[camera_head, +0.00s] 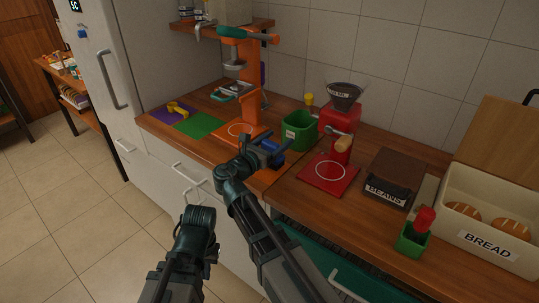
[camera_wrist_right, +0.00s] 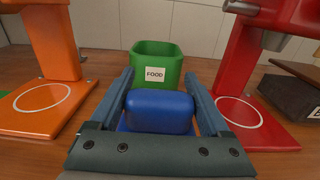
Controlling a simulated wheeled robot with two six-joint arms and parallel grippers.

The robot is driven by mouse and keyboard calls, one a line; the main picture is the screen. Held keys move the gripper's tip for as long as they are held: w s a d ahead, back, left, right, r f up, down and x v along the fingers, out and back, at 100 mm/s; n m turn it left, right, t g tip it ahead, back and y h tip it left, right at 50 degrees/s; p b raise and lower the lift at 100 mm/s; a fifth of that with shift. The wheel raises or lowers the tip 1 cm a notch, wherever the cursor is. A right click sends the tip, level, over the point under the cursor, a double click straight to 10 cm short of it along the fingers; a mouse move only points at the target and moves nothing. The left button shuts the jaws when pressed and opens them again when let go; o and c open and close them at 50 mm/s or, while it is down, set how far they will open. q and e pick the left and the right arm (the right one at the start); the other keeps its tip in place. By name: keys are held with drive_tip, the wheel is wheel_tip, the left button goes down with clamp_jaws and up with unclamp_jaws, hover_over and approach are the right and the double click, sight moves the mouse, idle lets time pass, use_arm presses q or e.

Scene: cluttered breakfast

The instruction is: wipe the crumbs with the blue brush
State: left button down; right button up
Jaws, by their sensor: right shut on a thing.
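The blue brush (camera_wrist_right: 160,112) sits between the two fingers of my right gripper (camera_wrist_right: 160,88), which is shut on it. In the head view a bit of the brush's blue (camera_head: 271,146) shows at my right gripper (camera_head: 266,152), over the counter between the orange and red machines. My left gripper (camera_head: 196,218) is low in front of the cabinets, away from the counter, and its fingers cannot be made out. I cannot make out any crumbs; the counter under the brush is hidden by the gripper.
A green FOOD bin (camera_wrist_right: 153,58) stands just beyond the brush. The orange machine (camera_head: 252,95) is to the left and the red grinder (camera_head: 336,125) to the right.

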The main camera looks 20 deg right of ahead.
drive_tip(key=shift+r+p, duration=1.3)
drive_tip(key=shift+r, duration=0.15)
